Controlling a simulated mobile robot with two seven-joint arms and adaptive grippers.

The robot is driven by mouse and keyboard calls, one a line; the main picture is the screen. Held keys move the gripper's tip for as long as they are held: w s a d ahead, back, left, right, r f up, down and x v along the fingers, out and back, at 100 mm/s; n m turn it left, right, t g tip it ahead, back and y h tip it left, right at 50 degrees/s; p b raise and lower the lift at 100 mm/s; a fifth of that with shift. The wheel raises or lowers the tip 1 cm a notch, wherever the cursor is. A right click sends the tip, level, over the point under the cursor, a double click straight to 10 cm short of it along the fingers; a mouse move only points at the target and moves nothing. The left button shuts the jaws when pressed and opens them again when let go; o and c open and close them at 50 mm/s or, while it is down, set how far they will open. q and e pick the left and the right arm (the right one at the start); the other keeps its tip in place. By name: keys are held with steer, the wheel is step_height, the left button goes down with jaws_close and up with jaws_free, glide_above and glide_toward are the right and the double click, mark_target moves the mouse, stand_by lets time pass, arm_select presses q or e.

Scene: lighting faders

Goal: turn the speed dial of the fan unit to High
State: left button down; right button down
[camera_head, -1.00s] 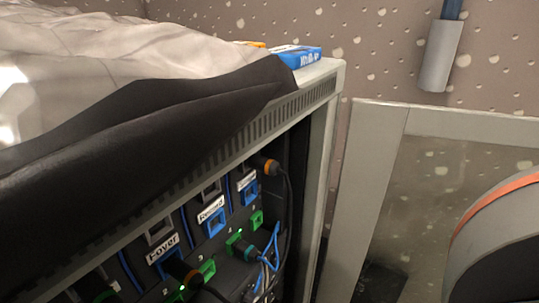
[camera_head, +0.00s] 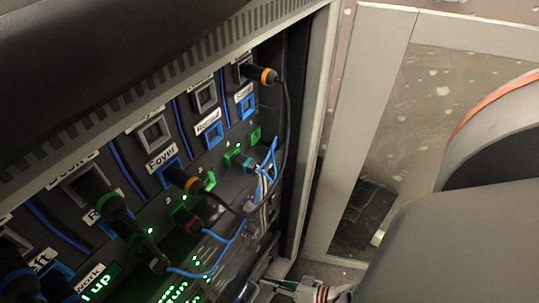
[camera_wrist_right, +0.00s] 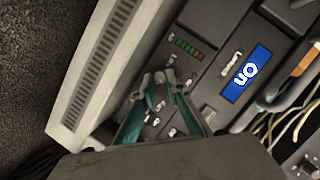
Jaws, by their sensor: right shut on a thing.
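In the right wrist view, my right gripper (camera_wrist_right: 159,80) has its teal fingers drawn together at the tips on a small grey knob (camera_wrist_right: 160,77), apparently the speed dial. The fingertips cover most of the knob, so I cannot read its pointer or any High mark. It sits on a dark panel (camera_wrist_right: 205,80), apparently the fan unit, with a row of small red and green lights (camera_wrist_right: 189,48). In the head view, the right gripper (camera_head: 284,287) is only partly visible at the bottom edge, low beside the rack. My left gripper is not in view.
The rack (camera_head: 318,130) holds several patch plugs, blue cables (camera_head: 232,250) and a black cable (camera_head: 284,140). In the wrist view, a blue display reading "On" (camera_wrist_right: 246,73) and loose wires (camera_wrist_right: 285,125) lie right of the gripper. A pale vented edge (camera_wrist_right: 105,60) lies left.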

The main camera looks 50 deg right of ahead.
steer(key=c, duration=2)
jaws_free()
steer(key=shift+a, duration=0.1)
steer(key=shift+v, duration=0.85)
steer(key=v, duration=1)
steer(key=shift+s, duration=0.15)
